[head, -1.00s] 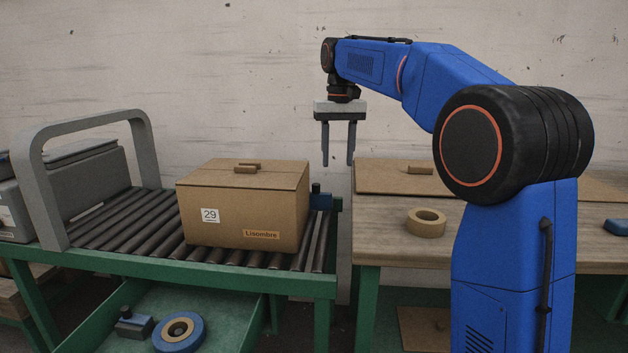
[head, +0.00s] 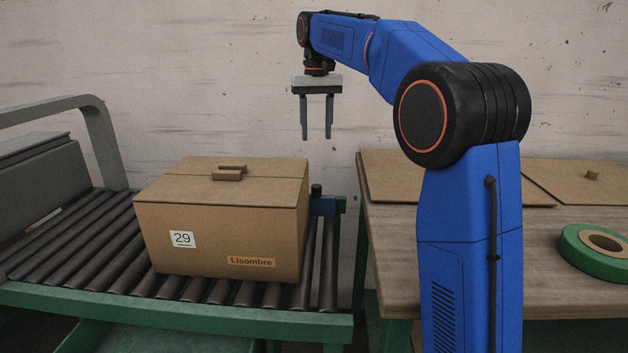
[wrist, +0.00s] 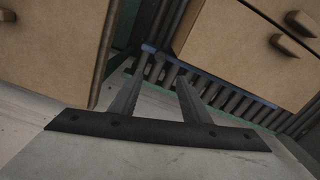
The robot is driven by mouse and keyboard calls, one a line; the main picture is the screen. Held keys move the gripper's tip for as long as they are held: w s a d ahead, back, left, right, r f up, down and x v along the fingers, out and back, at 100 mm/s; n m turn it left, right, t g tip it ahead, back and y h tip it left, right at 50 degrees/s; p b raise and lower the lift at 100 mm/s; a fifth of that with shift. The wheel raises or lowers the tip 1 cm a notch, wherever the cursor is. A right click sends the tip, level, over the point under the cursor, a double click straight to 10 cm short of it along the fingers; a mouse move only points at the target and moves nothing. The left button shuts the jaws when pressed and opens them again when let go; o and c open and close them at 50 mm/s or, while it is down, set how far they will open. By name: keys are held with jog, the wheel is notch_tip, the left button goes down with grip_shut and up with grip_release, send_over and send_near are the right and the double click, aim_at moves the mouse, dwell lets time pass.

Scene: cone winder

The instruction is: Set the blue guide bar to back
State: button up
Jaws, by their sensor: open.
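The blue guide bar (head: 323,206) shows as a short blue end with a dark knob on top, just right of the carton at the conveyor's far right. The rest is hidden behind the carton in the head view. In the wrist view a blue strip (wrist: 222,83) runs along the rollers beside the carton. My gripper (head: 316,138) is open and empty, pointing down, in the air above the blue end and apart from it. Its two fingers (wrist: 163,72) are spread in the wrist view.
A closed carton (head: 220,232) marked 29 and Lisombre sits on the roller conveyor (head: 95,238). A grey arch (head: 95,130) stands over the left rollers. A wooden bench (head: 390,270) at the right holds flat cardboard (head: 400,178) and a green tape roll (head: 595,252). A gap separates bench and conveyor.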

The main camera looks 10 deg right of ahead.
aim_at(317, 185)
notch_tip(317, 185, down, 17)
jog(key=shift+s+r, duration=0.1)
dwell(0.5)
grip_shut()
